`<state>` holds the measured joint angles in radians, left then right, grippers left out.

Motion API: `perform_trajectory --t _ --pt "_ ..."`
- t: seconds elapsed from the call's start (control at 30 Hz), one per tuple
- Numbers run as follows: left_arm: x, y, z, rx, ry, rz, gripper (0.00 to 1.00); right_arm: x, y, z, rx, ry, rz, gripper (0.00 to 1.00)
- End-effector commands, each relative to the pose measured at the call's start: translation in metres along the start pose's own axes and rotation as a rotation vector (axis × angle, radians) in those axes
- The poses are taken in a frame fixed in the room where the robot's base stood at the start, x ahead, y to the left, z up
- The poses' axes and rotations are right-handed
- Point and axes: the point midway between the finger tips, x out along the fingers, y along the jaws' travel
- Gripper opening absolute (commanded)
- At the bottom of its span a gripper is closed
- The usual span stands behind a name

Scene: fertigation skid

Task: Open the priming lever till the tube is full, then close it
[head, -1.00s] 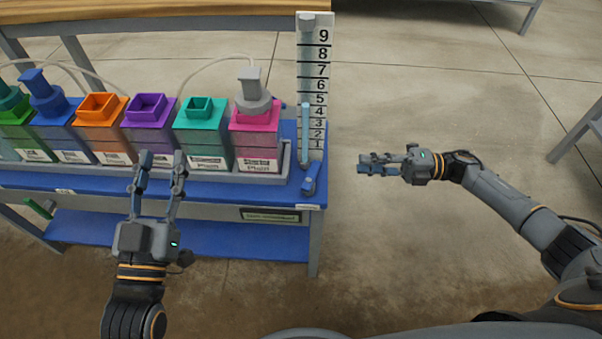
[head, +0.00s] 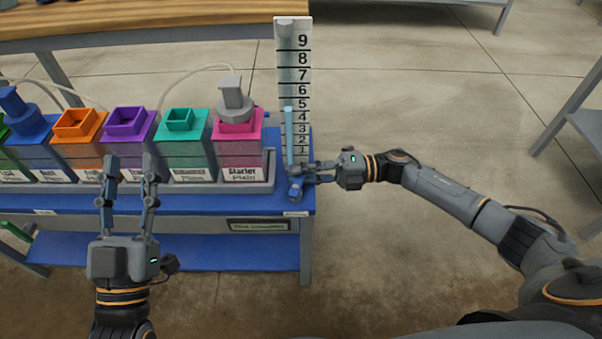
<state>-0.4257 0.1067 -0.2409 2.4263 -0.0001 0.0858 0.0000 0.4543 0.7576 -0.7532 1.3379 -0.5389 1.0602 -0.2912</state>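The measuring tube (head: 288,140) stands upright along a white scale board (head: 303,75) numbered 1 to 9. Light blue fills its lower part, up to between 4 and 5. The blue priming lever (head: 295,190) is at the tube's foot, partly hidden by my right gripper. My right gripper (head: 312,172) is at the lever, its fingers pointing left; I cannot tell whether it touches the lever or how far its fingers are apart. My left gripper (head: 128,176) is open and empty, in front of the orange and purple containers.
A row of containers with coloured tops, among them orange (head: 79,122), purple (head: 129,120), teal (head: 184,120) and pink (head: 238,130), stands in a grey tray on the blue bench (head: 220,203). A grey cap with a hose tops the pink one.

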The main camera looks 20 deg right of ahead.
Motion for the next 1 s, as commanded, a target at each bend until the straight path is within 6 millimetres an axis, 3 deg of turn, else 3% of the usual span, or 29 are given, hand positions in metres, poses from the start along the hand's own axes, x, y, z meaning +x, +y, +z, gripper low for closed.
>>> perform_trajectory --t 0.3,0.43,0.77,1.0 --pt "0.0 0.0 -0.001 -0.001 0.006 0.001 0.4 0.004 0.0 0.0 0.0 0.0 0.0 0.2" --pt "0.0 0.0 -0.001 -0.001 0.006 0.001 0.4 0.004 0.0 0.0 0.001 0.0 0.0 0.0" --pt "0.001 0.0 0.0 -0.001 -0.006 0.0 0.4 0.003 0.001 0.0 0.001 -0.006 0.0 0.0" --pt "-0.003 -0.005 0.031 0.007 -0.196 -0.011 0.4 0.001 0.002 -0.001 0.004 -0.048 -0.001 0.0"
